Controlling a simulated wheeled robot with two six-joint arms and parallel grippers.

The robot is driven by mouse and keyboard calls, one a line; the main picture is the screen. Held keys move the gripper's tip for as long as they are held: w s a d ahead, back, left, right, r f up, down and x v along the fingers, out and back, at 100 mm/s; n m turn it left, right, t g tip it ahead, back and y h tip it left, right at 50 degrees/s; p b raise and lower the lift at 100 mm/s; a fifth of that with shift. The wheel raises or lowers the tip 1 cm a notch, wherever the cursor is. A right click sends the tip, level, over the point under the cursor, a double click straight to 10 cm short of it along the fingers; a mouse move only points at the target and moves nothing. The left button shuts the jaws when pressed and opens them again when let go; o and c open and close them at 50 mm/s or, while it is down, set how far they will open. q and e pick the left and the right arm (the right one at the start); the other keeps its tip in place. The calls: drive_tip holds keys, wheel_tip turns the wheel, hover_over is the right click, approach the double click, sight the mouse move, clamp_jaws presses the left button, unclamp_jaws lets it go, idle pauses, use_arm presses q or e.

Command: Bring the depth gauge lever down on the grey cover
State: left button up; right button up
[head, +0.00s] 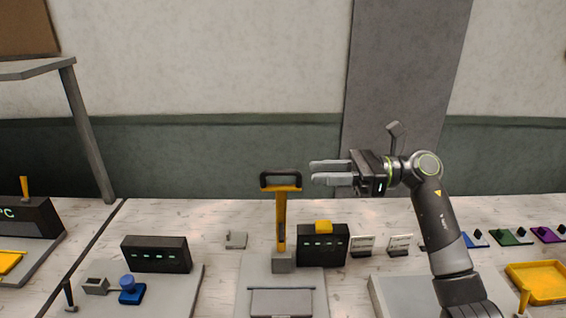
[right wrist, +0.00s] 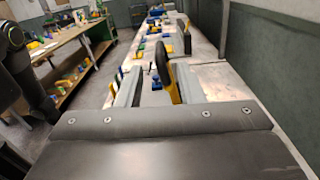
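The yellow lever (head: 281,222) stands upright on a small grey block, with a black loop handle (head: 281,175) at its top. In front of the block is a flat grey panel (head: 281,303), perhaps the grey cover, cut off by the bottom edge. My right gripper (head: 315,172) points left at handle height, just right of the handle, with its fingers apart and empty. In the right wrist view, the black handle (right wrist: 162,62) and yellow lever (right wrist: 174,90) show between the two spread fingers, mostly beyond their tips. My left gripper is not in view.
A dark box with a yellow top button (head: 323,227) stands right of the lever. Another dark box (head: 156,254) and a blue knob (head: 130,290) are at left.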

sight(288, 172)
drive_tip(key=a+p, duration=0.2)
drive_tip(key=a, duration=0.5)
drive_tip(key=shift+a+r+p, duration=0.1)
drive_tip(key=shift+a+p, duration=0.05)
drive_tip(key=shift+p, duration=0.2)
drive_tip(key=shift+a, duration=0.5)
clamp_jaws()
